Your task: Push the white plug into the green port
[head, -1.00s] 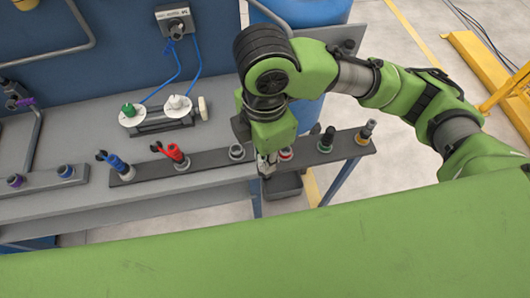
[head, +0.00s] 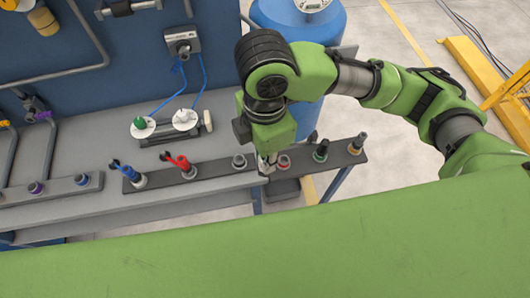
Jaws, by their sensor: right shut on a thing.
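The green-ringed port (head: 321,151) is further right on the same dark strip, with a dark top. A white knob-like piece (head: 183,117) with a blue cord sits on a white disc at the back of the bench; I cannot tell if it is the white plug. My left gripper is not in view.
The dark strip (head: 213,168) also holds a blue plug (head: 129,173), a red plug (head: 179,163), a grey port (head: 239,161) and a yellow-ringed port (head: 356,144). A green knob (head: 139,122) stands beside the white one. A blue tank (head: 300,20) is behind my right arm.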

